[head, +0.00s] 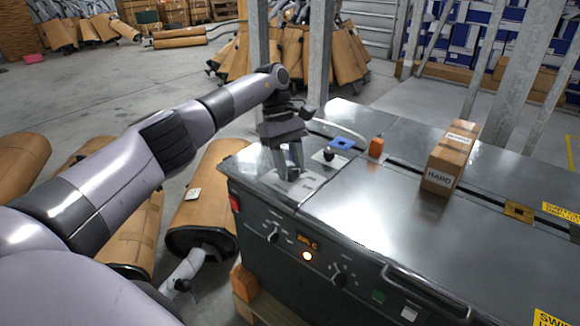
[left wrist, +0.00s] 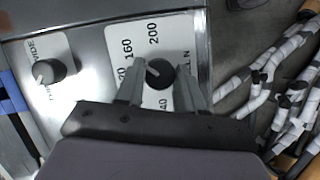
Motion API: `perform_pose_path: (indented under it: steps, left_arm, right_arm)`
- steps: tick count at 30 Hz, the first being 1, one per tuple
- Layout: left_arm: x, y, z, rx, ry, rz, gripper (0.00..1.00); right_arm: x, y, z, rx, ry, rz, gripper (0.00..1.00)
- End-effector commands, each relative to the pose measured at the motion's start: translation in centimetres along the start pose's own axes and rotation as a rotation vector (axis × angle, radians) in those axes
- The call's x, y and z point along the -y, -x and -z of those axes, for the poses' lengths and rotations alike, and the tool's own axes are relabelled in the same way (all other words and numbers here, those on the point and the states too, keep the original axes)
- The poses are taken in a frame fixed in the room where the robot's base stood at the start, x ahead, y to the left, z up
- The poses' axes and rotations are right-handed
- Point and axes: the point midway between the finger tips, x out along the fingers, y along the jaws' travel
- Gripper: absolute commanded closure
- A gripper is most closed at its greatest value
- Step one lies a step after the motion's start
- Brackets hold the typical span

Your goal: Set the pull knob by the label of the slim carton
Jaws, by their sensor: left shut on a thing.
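The slim carton (head: 448,158) is a brown box on the machine top, its front label reading HARD. My left gripper (head: 289,175) points down at a pale dial plate (head: 310,183) on the machine's left end. In the left wrist view its fingers close on both sides of a dark round knob (left wrist: 159,73), with a white pointer line toward the upper left. Printed numbers around it include 160 and 200; some are hidden. A second dark knob (left wrist: 50,71) stands left on a plate that appears to read WIDE. Which is the pull knob is unclear. My right gripper is out of view.
The machine top holds an orange block (head: 376,147) and a blue piece (head: 342,143). The front panel has more knobs (head: 272,236), a lit lamp (head: 307,256) and a handle (head: 428,292). Brown-wrapped mufflers (head: 205,200) lie left of the machine. The near top is clear.

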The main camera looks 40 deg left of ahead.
Motion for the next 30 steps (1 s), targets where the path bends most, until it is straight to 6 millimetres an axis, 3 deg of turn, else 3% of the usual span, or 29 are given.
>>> perform_pose_path:
  steps: [16,17,18,30]
  left_arm:
    - [-0.05,0.04,0.01,-0.003,-0.022,0.008,0.93]
    - [-0.05,0.04,0.02,-0.003,-0.022,0.008,0.53]
    - [-0.05,0.04,0.01,-0.003,-0.022,0.008,0.40]
    - [-0.06,0.16,-0.13,-0.001,-0.021,0.009,0.37]
  right_arm:
    - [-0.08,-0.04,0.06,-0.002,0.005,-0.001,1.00]
    - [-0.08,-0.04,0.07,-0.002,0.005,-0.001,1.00]
    - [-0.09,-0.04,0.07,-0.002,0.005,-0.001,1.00]
    - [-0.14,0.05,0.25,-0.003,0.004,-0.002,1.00]
